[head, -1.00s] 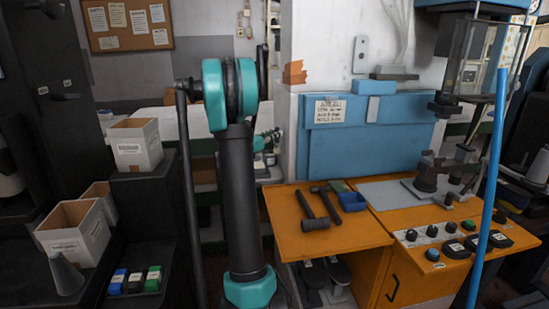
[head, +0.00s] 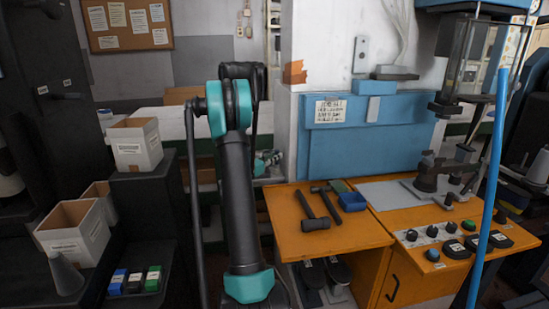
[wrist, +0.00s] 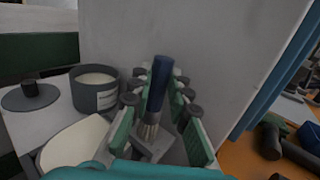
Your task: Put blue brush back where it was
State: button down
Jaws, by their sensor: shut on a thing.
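The blue brush (wrist: 161,82) has a dark blue handle and a metallic ferrule (wrist: 150,128). In the wrist view it stands between the fingers of my gripper (wrist: 160,98), which is shut on it. The handle points up in the picture and the ferrule toward the bottom. The bristle end cannot be made out. In the head view my gripper (head: 267,161) shows only partly behind my arm, and the brush cannot be made out there.
In the wrist view, a grey tub with pale contents (wrist: 95,90) and a pale rounded piece (wrist: 78,147) are left of my gripper on a light surface. A pale wall is close behind. The orange bench (head: 345,236) with hammers (head: 312,210) and a blue bin (head: 352,201) is to the right.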

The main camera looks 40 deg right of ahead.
jog(key=shift+f, duration=0.1)
jog(key=c, duration=1.4)
grip_release()
jog(key=shift+c, duration=0.2)
jog(key=shift+a, duration=0.1)
jog(key=s+a, duration=0.2)
jog(key=a, duration=1)
jog(key=s+a+f+m+y, duration=0.3)
jog(key=s+a+m+y, duration=0.3)
jog(key=s+a, duration=0.3)
jog(key=s+a+f+m+y, duration=0.4)
jog(key=s+a+m+y, duration=0.2)
jog(key=a, duration=0.7)
jog(key=s+a+f+m+y, duration=0.4)
jog(key=s+a+m, duration=0.4)
jog(key=s+a, duration=0.3)
jog(key=shift+s+a+f+t+y, duration=0.2)
jog(key=shift+s+t+y, duration=0.15)
jog(key=shift+y, duration=0.55)
